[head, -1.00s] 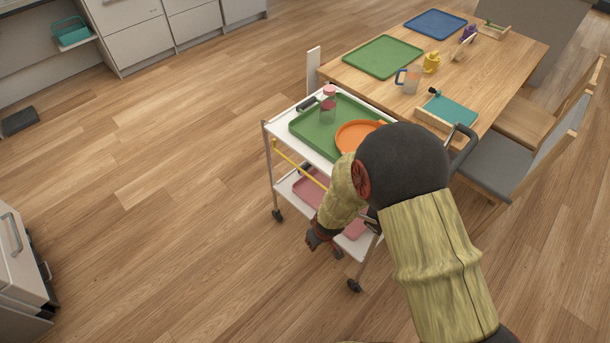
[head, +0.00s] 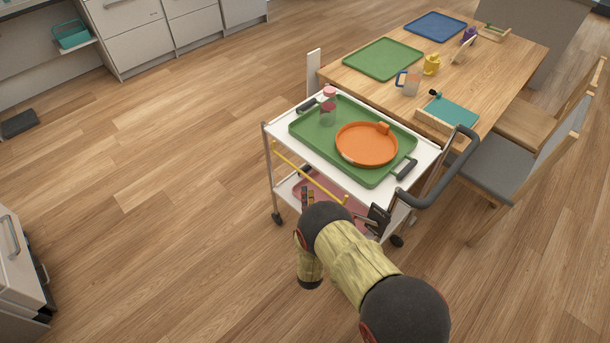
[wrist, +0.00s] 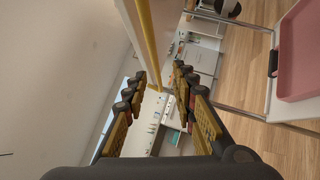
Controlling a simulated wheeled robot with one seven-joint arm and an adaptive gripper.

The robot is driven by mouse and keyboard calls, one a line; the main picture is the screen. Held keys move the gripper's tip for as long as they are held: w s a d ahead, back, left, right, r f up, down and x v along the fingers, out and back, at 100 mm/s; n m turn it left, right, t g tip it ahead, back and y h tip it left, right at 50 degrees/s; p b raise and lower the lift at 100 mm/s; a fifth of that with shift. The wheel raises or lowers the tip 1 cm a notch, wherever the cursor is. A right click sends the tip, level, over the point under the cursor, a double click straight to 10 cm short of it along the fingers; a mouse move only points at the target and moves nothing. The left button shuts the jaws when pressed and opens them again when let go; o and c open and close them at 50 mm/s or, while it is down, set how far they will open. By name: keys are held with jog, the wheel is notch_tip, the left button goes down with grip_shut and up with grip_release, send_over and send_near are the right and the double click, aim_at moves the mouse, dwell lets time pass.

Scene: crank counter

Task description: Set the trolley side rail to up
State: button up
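The trolley (head: 283,134) stands beside the table. Its yellow side rail (head: 300,165) runs along the near long side, a little below the top shelf's edge. In the wrist view the rail (wrist: 148,40) comes in from the top, and its far end shows between my two fingers. My gripper (wrist: 157,92) is open, with nothing gripped. In the head view my gripper (head: 307,194) is partly hidden behind my arm, low at the trolley's near side. I cannot tell whether a finger touches the rail.
A green tray (head: 310,124) with an orange dish (head: 366,144) and a pink-lidded jar (head: 328,108) stands on the top shelf. A pink tray (wrist: 304,50) lies on the lower shelf. A dark handle (head: 440,190) sticks out at the right end.

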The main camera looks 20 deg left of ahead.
aim_at(305, 174)
jog(key=shift+n, duration=0.4)
jog(key=shift+r+b+x, duration=0.15)
jog(key=shift+b+x, duration=0.5)
jog(key=shift+x, duration=1.3)
jog(key=shift+r+b+x, duration=0.2)
jog(key=shift+b+x, duration=0.45)
jog(key=shift+x, duration=1.3)
jog(key=shift+s, duration=0.1)
jog(key=shift+c, duration=0.7)
grip_shut()
